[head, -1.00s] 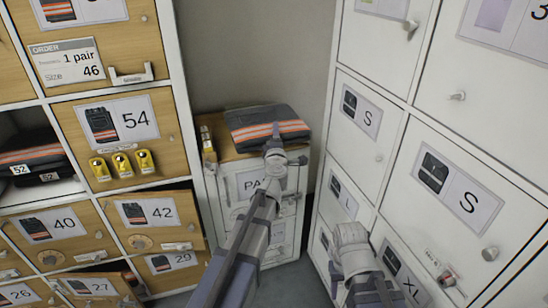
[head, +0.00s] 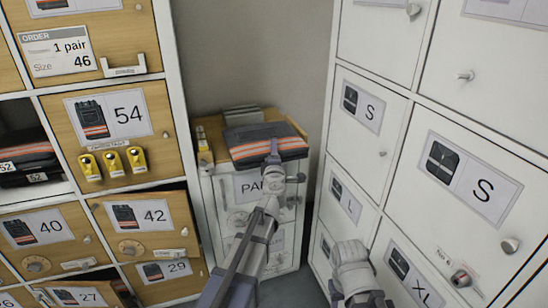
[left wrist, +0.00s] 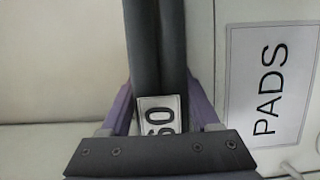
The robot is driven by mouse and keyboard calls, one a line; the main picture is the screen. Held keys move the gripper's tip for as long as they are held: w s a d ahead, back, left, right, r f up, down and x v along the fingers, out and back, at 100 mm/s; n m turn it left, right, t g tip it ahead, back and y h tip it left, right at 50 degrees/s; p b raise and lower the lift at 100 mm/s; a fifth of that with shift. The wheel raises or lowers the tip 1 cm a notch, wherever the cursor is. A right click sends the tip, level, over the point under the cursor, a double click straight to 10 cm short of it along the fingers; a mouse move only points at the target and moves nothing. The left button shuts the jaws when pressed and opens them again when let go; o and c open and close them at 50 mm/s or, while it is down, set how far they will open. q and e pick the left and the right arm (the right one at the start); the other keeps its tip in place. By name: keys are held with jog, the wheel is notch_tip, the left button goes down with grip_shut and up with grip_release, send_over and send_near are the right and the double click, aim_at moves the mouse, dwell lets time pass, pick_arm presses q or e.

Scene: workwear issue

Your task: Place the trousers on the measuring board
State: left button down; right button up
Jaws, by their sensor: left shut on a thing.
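The trousers (head: 265,135) are a dark folded bundle with orange and pale stripes, over the wooden top of a low white cabinet (head: 232,190) in the head view. My left gripper (head: 273,156) is at their near edge. In the left wrist view its purple fingers (left wrist: 162,95) are shut on the dark folded cloth (left wrist: 157,45), which carries an upside-down number tag (left wrist: 160,115) that seems to read 50. I cannot tell whether the trousers touch the surface below. No measuring board is clearly recognisable; the wooden surface (head: 217,152) is mostly covered. My right gripper's fingers are not visible.
Grey flat items (head: 242,116) lie behind the trousers, and a small yellow-and-white object (head: 204,143) at the cabinet's left edge. A locker wall with trouser labels (head: 110,115) stands left, white lockers (head: 375,115) right. An order card (head: 55,50) reads 1 pair, size 46.

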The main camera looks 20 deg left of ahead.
pick_arm(q)
jog(key=shift+f, duration=0.1)
jog(key=shift+c, duration=0.6)
grip_release()
jog(key=shift+r, duration=0.25)
jog(key=v, duration=1.2)
